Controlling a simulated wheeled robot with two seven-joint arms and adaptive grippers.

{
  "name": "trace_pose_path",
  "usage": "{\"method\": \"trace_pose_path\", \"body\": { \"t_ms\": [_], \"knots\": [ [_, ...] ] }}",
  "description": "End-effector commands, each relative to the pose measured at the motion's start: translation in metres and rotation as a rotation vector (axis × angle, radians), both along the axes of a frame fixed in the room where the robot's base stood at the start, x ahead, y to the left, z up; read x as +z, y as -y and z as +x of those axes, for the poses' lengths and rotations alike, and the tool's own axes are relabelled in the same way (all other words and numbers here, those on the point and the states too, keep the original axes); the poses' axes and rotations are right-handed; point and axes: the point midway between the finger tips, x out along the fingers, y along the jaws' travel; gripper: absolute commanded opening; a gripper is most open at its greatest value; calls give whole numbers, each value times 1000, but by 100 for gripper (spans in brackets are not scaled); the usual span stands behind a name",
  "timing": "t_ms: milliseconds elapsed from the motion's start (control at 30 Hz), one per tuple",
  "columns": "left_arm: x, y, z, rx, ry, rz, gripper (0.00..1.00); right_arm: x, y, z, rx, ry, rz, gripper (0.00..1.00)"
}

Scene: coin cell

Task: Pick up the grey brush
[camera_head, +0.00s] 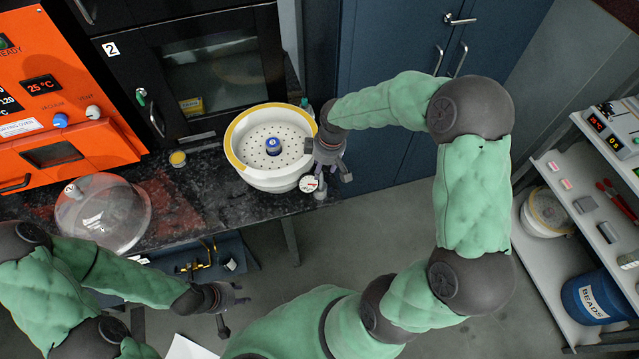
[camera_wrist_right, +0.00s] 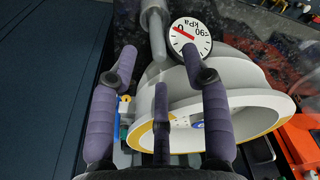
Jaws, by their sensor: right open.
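I cannot make out a grey brush with certainty in either view. My right gripper (camera_head: 331,178) is at the right rim of the white round vessel (camera_head: 262,183), beside its pressure gauge (camera_head: 310,184). In the right wrist view, the right gripper (camera_wrist_right: 158,62) has its fingers spread with nothing held between them. The gauge (camera_wrist_right: 190,38) and the vessel (camera_wrist_right: 258,104) lie beyond the fingers. Small blue, yellow and white items (camera_wrist_right: 124,112) show partly behind the left finger. My left gripper (camera_head: 232,308) is open and empty at lower left, in front of the bench.
The dark bench (camera_head: 215,195) carries a clear dome (camera_head: 103,213), a small yellow-topped jar (camera_head: 178,158) and an orange oven (camera_head: 60,110). Blue cabinets (camera_head: 395,60) stand behind. A shelf rack (camera_head: 560,225) at right holds small grey blocks and a blue beads bucket (camera_head: 597,297). Open floor lies between.

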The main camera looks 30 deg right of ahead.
Motion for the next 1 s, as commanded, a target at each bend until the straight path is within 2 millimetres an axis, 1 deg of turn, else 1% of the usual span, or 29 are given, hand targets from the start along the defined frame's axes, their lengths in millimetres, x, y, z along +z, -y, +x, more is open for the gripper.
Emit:
{"method": "trace_pose_path", "body": {
  "t_ms": [33,100,267,367,633,733,900,933,967,1000],
  "knots": [
    [-3,0,0,0,0,0,40,-11,-1,0,-1,-4,0,48],
    [-5,0,0,0,0,0,40,-19,-1,2,-1,-2,1,48],
    [-6,0,0,0,0,0,40,-28,-2,4,-1,-1,1,48],
    [-9,0,0,0,0,0,40,-36,-2,5,-1,-1,1,48],
    [-18,0,0,0,0,0,40,-72,-3,10,-1,-2,1,48],
    [-19,0,0,0,0,0,40,-76,-3,12,-1,1,1,48],
    [-18,0,0,0,0,0,40,-75,-3,12,-1,1,1,48],
    [-18,0,0,0,0,0,40,-75,-3,12,-1,1,1,42],
    [-18,0,0,0,0,0,40,-75,-3,12,-1,1,1,34],
    [-18,0,0,0,0,0,40,-75,-3,11,-1,1,1,22]
  ]
}}
